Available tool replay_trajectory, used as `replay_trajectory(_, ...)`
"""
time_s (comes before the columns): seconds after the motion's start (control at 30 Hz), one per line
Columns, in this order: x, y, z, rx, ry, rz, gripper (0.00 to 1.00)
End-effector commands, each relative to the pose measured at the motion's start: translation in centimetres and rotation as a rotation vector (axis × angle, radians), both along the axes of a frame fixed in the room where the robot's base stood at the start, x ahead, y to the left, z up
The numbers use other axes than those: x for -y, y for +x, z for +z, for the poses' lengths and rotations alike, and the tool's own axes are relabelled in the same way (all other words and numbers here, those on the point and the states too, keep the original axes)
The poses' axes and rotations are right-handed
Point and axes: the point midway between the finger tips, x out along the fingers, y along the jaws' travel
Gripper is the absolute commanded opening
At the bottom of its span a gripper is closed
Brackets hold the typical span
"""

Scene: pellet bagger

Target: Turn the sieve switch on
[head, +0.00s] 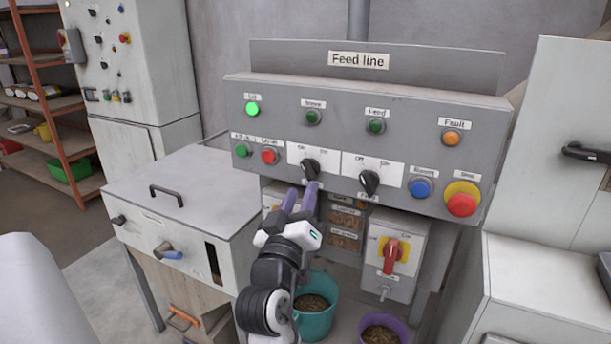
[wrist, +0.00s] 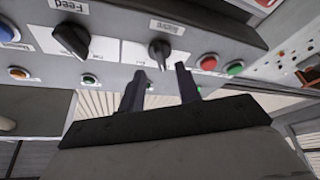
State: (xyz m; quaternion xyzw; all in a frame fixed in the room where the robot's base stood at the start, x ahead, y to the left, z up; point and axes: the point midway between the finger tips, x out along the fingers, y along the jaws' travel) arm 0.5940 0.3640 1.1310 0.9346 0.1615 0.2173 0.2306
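The sieve switch (head: 310,168) is a black rotary knob on a white plate, left of the similar feed switch (head: 369,182). In the wrist view the sieve switch (wrist: 159,50) shows under its "Sieve" label, which appears upside down. Which position its pointer marks is too small to read. The sieve lamp (head: 313,117) above it looks dark green and unlit. My gripper (head: 302,189) is open, with its two dark fingers apart just below the knob. In the wrist view the fingertips (wrist: 158,75) lie on either side of the knob's line, with nothing seen between them; contact cannot be told.
A lit green lamp (head: 252,109), a red button (head: 270,155), a blue button (head: 421,187) and a red stop button (head: 462,204) share the panel. A red-handled switch box (head: 391,256) hangs below. Teal (head: 316,318) and purple (head: 381,333) buckets stand underneath.

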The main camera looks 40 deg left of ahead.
Motion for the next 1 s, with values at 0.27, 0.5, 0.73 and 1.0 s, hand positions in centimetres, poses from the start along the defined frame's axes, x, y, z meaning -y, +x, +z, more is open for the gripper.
replay_trajectory(0.27,-1.5,3.3,1.4,-0.001,0.0,-0.001,0.34)
replay_trajectory(0.5,-1.8,3.8,1.4,-0.001,0.002,0.001,0.34)
replay_trajectory(0.73,-1.8,3.8,1.4,0.0,0.001,0.0,0.23)
replay_trajectory(1.0,-1.7,3.7,1.4,0.0,0.001,0.0,0.0)
